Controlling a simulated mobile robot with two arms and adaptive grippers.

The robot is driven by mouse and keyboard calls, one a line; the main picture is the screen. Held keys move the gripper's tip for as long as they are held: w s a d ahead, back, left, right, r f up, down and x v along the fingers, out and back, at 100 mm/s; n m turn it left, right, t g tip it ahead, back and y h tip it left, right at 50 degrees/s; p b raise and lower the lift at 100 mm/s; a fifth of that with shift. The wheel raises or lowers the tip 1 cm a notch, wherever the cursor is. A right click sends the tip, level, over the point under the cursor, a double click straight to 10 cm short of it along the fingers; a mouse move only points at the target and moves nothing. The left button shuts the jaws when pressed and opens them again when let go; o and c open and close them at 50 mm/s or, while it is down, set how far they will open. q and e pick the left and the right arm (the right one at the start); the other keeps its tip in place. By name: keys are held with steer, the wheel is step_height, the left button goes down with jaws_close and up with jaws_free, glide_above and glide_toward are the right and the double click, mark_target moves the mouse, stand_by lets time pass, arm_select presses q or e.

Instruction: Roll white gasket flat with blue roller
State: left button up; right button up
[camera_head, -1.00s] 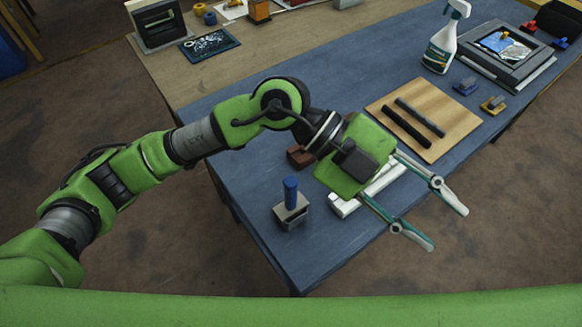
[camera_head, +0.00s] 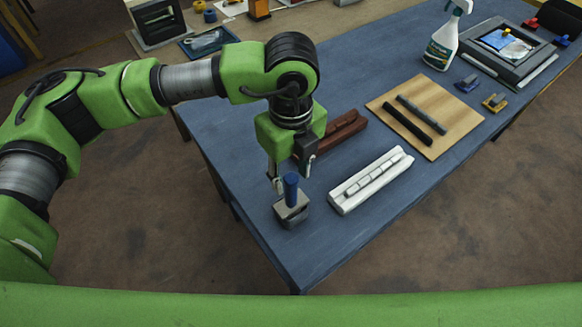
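The blue roller's upright handle (camera_head: 291,186) stands on a grey block-like base (camera_head: 292,211) near the table's front left edge. My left gripper (camera_head: 290,176) points down at the handle, its fingers apart, one to each side of the handle's top in the picture. I cannot tell whether they touch it. To the right lies a long white block (camera_head: 345,205) with a segmented white strip, likely the white gasket (camera_head: 372,176), along its top. The strip looks bumpy. My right gripper is out of view.
A dark red grooved block (camera_head: 345,136) lies just behind the white block. A wooden board (camera_head: 445,112) with two dark bars is farther right. A spray bottle (camera_head: 442,40), small clamps and a framed screen (camera_head: 506,48) stand at the back. The table's front right is clear.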

mark_target(291, 188)
arm_select(q)
step_height(291, 188, down, 6)
steer(key=b, duration=0.5)
steer(key=shift+f, duration=0.25)
jaws_close()
steer(key=shift+r, duration=0.65)
stand_by(0.4)
steer(key=shift+r, duration=0.1)
